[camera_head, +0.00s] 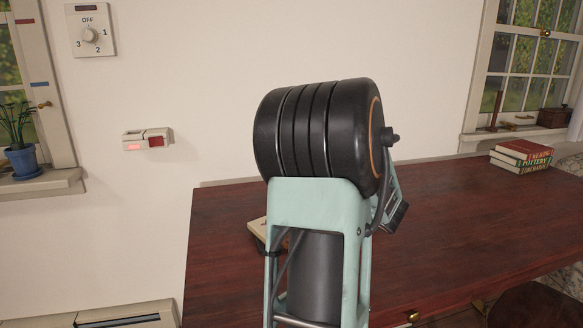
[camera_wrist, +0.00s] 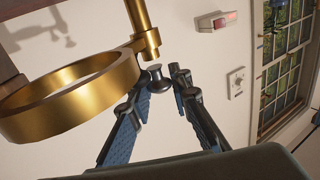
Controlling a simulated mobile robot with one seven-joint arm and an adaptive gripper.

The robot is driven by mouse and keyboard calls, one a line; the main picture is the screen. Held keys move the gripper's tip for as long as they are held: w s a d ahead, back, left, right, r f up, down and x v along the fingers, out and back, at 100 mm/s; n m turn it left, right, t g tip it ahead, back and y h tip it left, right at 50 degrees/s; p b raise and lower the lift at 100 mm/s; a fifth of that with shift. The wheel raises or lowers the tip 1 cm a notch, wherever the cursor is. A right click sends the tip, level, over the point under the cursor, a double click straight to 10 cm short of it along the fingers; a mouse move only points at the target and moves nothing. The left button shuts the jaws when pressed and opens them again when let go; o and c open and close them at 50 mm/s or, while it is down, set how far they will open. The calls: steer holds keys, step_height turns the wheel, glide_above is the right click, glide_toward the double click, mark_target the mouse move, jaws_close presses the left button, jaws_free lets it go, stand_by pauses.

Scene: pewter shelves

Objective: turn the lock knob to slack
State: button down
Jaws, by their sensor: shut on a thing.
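In the wrist view a small dark flared knob (camera_wrist: 155,77), which I take to be the lock knob, sits below a brass post (camera_wrist: 148,42). A large brass ring (camera_wrist: 70,96) joins the post on the left. My gripper (camera_wrist: 159,83) has its blue-padded fingers on either side of the knob, with the tips close around it. It is shut on the knob. I see no mark that tells the knob's setting. In the head view my arm stands in front, and the knob, ring and gripper tips cannot be made out.
A dark red wooden table (camera_head: 460,225) spans the right, with a stack of books (camera_head: 522,155) at its far end. A potted plant (camera_head: 20,150) stands on the left sill.

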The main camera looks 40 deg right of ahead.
steer(key=shift+r+n+g+y+p, duration=0.15)
steer(key=shift+n+y+p, duration=0.7)
steer(key=shift+y, duration=0.6)
steer(key=shift+f+n+g+y+p, duration=0.15)
steer(key=shift+n+y+p, duration=0.35)
steer(key=shift+n+y, duration=0.75)
steer(key=shift+r+y, duration=0.1)
steer(key=shift+y, duration=0.4)
steer(key=c, duration=1.7)
jaws_free()
steer(key=shift+c, duration=0.2)
steer(key=v, duration=1.2)
steer(key=shift+w+r, duration=0.1)
steer(key=shift+w, duration=0.05)
